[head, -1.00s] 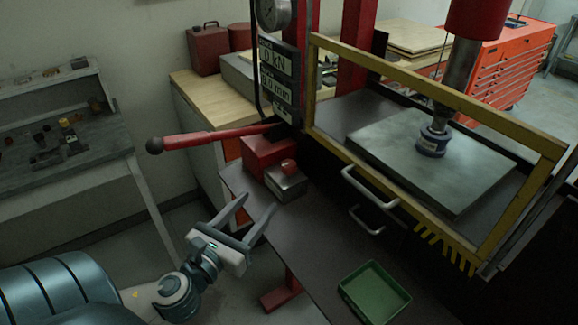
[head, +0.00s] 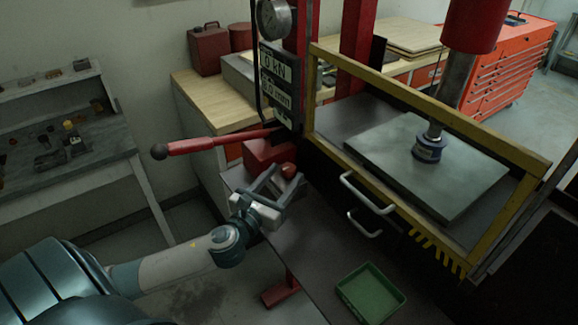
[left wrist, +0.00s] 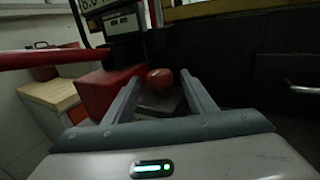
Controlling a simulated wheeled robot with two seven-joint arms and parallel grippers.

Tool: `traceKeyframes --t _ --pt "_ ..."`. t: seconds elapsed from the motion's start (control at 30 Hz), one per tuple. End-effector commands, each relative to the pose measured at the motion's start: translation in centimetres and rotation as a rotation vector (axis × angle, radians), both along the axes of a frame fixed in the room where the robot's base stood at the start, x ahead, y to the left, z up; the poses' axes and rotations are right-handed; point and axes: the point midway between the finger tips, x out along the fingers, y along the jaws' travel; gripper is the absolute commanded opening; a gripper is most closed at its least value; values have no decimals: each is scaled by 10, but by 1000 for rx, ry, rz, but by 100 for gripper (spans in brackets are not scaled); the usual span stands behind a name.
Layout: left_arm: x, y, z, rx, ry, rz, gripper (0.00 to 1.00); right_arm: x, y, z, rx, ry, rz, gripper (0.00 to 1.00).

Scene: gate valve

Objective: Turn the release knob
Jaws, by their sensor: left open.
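The release knob (head: 288,170) is a small red knob on a grey metal block beside the red pump body (head: 262,154), at the foot of the press. My left gripper (head: 284,175) is open, with its fingers reaching toward the knob. In the left wrist view the red knob (left wrist: 160,77) shows between the two open fingertips (left wrist: 160,84), beyond them; I cannot tell whether either finger touches it. The grey block is partly hidden by the fingers in the head view. My right gripper is not in view.
A red lever with a black ball end (head: 160,152) sticks out left above my gripper. A green tray (head: 371,293) lies on the dark bench (head: 310,240), whose middle is clear.

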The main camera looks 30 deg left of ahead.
Motion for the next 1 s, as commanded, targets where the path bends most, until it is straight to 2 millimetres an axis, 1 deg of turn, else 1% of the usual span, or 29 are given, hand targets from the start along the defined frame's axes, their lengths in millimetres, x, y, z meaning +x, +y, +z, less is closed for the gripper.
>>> traceKeyframes --t 0.03,0.1,0.3,0.67,0.77,0.8,0.83,0.87,1.0 --pt "8 1 3 0 -1 2 51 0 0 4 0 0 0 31" --pt "16 2 2 0 0 2 51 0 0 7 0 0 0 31" --pt "30 2 1 0 0 0 51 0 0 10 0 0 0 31" --pt "33 2 0 0 0 0 51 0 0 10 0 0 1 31" --pt "33 2 0 0 0 0 30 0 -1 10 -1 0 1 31" --pt "33 2 0 0 0 0 20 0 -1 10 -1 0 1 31" --pt "33 2 0 0 0 0 13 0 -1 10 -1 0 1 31" --pt "33 2 0 0 0 0 10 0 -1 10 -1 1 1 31" --pt "33 2 0 0 0 1 10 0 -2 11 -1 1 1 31"
